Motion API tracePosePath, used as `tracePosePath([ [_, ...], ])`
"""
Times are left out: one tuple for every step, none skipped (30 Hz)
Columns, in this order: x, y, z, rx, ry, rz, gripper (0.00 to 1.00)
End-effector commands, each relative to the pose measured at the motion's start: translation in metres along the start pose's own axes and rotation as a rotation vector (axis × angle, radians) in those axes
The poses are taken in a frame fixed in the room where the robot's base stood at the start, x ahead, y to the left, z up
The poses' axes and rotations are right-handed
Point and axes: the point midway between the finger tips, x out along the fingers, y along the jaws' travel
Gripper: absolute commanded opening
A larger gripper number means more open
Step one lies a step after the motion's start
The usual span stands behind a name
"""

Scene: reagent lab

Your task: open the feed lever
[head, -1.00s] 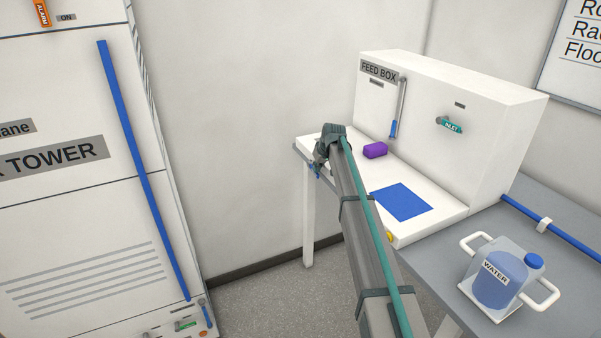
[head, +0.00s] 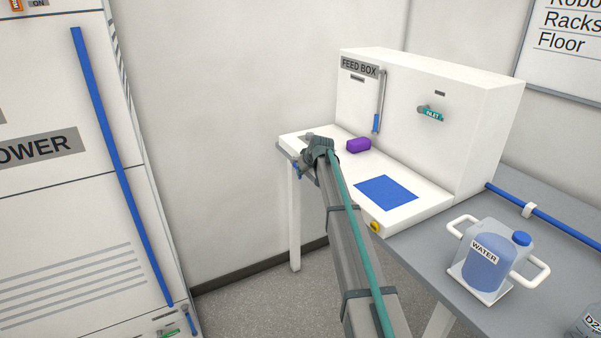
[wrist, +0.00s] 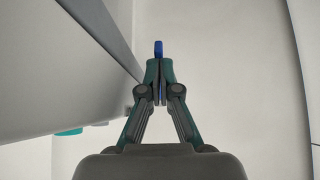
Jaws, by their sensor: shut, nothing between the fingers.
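On the white feed box (head: 465,110) in the head view, a grey lever (head: 381,90) hangs almost straight down beside the FEED BOX label. Its lower end has a blue grip (head: 376,123). My gripper is by the left end of the white ledge in the head view, left of and apart from that lever, mostly hidden by my own wrist. The wrist view shows my gripper (wrist: 160,82) with its fingers together and empty. A small blue piece (wrist: 158,48) shows just beyond the fingertips; I cannot tell what it belongs to. A small blue bit (head: 296,168) also shows beside my wrist.
A purple block (head: 358,145) and a blue square (head: 386,188) are on the white ledge (head: 425,208). A teal INLET handle (head: 432,114) is on the box front. A water jug (head: 485,262) stands on the grey table (head: 440,240). A tall tower cabinet (head: 60,210) stands left.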

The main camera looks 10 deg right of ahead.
Motion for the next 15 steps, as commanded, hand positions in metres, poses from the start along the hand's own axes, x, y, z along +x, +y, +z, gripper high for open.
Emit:
tracePosePath([
  [0.0, 0.0, 0.0, 0.0, 0.0, 0.0, 0.0],
  [0.0, 0.0, 0.0, 0.0, 0.0, 0.0, 0.0],
  [0.0, 0.0, 0.0, 0.0, 0.0, 0.0, 0.0],
  [0.0, 0.0, 0.0, 0.0, 0.0, 0.0, 0.0],
  [0.0, 0.0, 0.0, 0.0, 0.0, 0.0, 0.0],
  [0.0, 0.0, 0.0, 0.0, 0.0, 0.0, 0.0],
  [0.0, 0.0, 0.0, 0.0, 0.0, 0.0, 0.0],
  [0.0, 0.0, 0.0, 0.0, 0.0, 0.0, 0.0],
  [0.0, 0.0, 0.0, 0.0, 0.0, 0.0, 0.0],
  [-0.001, 0.0, 0.0, 0.0, 0.0, 0.0, 0.0],
  [-0.001, 0.0, 0.0, 0.0, 0.0, 0.0, 0.0],
  [-0.003, 0.0, -0.001, 0.0, 0.0, 0.0, 0.0],
  [-0.004, 0.0, -0.001, 0.0, 0.0, 0.0, 0.0],
  [-0.006, -0.001, -0.002, 0.0, 0.0, 0.0, 0.0],
  [-0.01, -0.001, -0.003, 0.0, 0.0, 0.0, 0.0],
])
